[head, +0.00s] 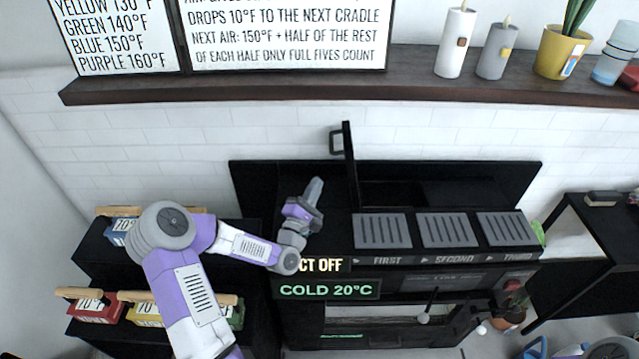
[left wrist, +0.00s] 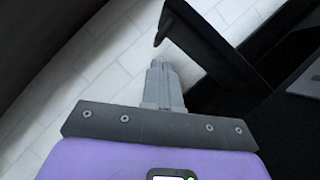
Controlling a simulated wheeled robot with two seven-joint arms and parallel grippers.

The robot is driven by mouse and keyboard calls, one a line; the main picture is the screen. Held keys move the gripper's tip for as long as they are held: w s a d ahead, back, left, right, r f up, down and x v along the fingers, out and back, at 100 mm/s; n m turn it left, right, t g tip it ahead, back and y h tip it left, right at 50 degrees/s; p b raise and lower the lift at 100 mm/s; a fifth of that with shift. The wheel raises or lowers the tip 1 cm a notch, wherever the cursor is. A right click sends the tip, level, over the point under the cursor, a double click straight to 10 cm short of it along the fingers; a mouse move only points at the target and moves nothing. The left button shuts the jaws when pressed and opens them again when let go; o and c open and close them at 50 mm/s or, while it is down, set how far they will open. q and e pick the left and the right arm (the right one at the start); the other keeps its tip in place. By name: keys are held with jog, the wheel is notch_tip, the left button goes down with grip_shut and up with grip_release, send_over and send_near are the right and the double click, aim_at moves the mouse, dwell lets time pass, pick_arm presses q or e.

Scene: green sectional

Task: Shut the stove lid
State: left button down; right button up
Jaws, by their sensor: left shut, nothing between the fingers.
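The stove (head: 455,258) is black, with a row of ribbed grey plates marked FIRST, SECOND and THIRD along its front. Its black lid (head: 350,170) stands upright, seen nearly edge-on, left of the open compartment behind the plates. A black bracket handle (head: 336,141) sticks out from the lid's left face near the top. My left gripper (head: 315,188) is shut and empty, left of the lid and below its handle, apart from both. In the left wrist view, the closed fingers (left wrist: 163,75) point toward the handle (left wrist: 162,28) and lid (left wrist: 215,48). My right gripper is not in view.
A dark wall shelf (head: 300,86) above the stove holds sign boards, candles and a yellow pot (head: 562,52). Labelled boxes (head: 95,310) stand on black shelving at the left. A black side table (head: 600,240) stands at the right.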

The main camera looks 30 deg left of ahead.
pick_arm(q)
jog(key=x, duration=0.7)
jog(key=shift+w+r+b, duration=0.2)
jog(key=shift+w+b, duration=0.15)
jog(key=shift+b, duration=0.05)
